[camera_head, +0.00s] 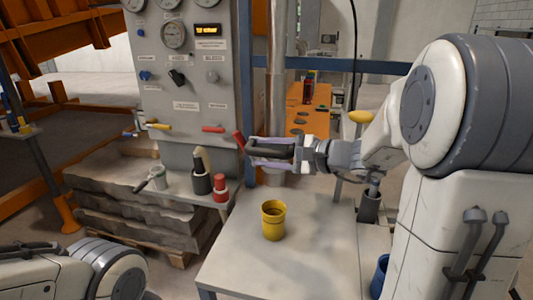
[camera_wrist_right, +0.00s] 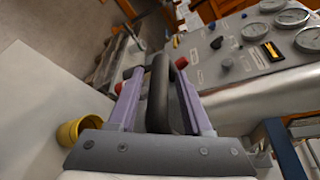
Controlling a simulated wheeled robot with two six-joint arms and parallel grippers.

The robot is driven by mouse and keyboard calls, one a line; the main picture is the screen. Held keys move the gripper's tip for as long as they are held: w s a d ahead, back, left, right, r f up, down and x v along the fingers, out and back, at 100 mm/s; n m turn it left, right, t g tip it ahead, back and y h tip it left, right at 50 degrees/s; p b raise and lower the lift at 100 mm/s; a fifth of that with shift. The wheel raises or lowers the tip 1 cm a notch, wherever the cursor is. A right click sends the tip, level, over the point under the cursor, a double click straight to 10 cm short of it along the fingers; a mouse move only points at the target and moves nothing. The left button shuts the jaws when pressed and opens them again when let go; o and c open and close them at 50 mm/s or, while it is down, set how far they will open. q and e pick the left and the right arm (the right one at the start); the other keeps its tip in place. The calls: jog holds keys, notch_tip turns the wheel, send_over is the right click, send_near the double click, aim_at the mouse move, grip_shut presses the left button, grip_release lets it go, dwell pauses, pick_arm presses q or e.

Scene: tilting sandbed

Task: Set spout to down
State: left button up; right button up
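My right gripper (camera_head: 252,150) reaches left across the head view, in front of the grey panel's lower right edge. Its lilac fingers are apart, also in the right wrist view (camera_wrist_right: 153,78). A dark curved bar (camera_wrist_right: 160,85) lies between them, with a gap on its left side; I cannot tell whether it is the spout. A red-ended lever (camera_head: 239,140) is just beyond the fingertips. A vertical metal pipe (camera_head: 277,75) runs down behind the gripper, its lower end partly hidden. No spout can be made out for certain. My left gripper is out of view.
A yellow cup (camera_head: 273,220) stands on the pale table (camera_head: 240,268) below the gripper, also in the right wrist view (camera_wrist_right: 70,132). The grey panel (camera_head: 185,100) carries gauges, knobs and levers.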

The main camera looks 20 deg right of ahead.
dwell(0.3)
jog(key=b+v, duration=0.1)
jog(key=v, duration=0.9)
jog(key=shift+s+d, duration=0.2)
jog(key=s+a+f+n+g+p, duration=0.1)
jog(key=s+a+f+n+g, duration=0.3)
jog(key=a, duration=0.4)
jog(key=s+a+f+n+g+p, duration=0.1)
jog(key=s+a+f+n+g, duration=0.2)
jog(key=a+g, duration=0.35)
jog(key=s+a+f+n+g+h+p, duration=0.1)
jog(key=s+a+f+n+h, duration=0.2)
jog(key=s+n, duration=0.4)
jog(key=s+a+f+n+h+p, duration=0.2)
jog(key=s+a+f+n+h, duration=0.1)
jog(key=s+n, duration=0.4)
jog(key=a+n+h, duration=0.1)
jog(key=n+h, duration=0.1)
jog(key=n, duration=0.1)
jog(key=shift+f+g, duration=0.35)
jog(key=shift+f, duration=0.05)
